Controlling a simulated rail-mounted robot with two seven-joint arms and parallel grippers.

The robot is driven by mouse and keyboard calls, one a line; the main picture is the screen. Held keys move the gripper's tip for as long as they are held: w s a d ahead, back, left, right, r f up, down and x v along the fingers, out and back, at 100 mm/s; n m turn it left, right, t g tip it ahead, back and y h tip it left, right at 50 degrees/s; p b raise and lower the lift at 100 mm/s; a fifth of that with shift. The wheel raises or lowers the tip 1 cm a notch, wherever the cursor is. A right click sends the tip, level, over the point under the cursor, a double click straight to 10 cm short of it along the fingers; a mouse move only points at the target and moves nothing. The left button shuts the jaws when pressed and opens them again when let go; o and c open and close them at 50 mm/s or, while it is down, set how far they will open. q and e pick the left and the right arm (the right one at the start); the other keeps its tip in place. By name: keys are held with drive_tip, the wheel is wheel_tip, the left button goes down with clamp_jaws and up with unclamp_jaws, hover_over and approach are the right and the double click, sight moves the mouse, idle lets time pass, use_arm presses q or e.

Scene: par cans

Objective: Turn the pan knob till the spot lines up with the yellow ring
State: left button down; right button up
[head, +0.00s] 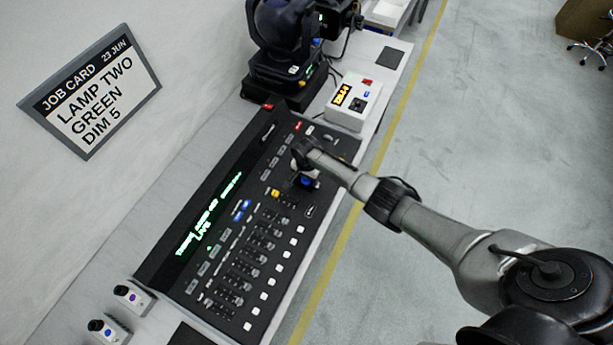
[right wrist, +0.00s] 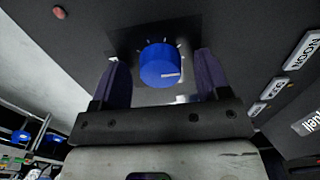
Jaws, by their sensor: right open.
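A blue round knob (right wrist: 160,66) with a white pointer line sits on a dark plate with pale tick marks in the right wrist view. Its pointer aims to the right. My right gripper (right wrist: 161,78) is open, with one finger on each side of the knob; I cannot tell whether they touch it. In the head view the right gripper (head: 303,168) is over the upper right part of the black console (head: 170,262), with a bit of the blue knob (head: 307,182) showing under it. No light spot or yellow ring shows. My left gripper is not in view.
A black moving-head lamp (head: 284,72) stands behind the console beside a white box (head: 352,107) with a yellow display. A job card (head: 92,90) hangs on the wall. Small white knob boxes (head: 134,297) sit at lower left. Faders and buttons lie around the gripper.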

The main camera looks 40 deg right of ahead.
drive_tip(key=c, duration=0.9)
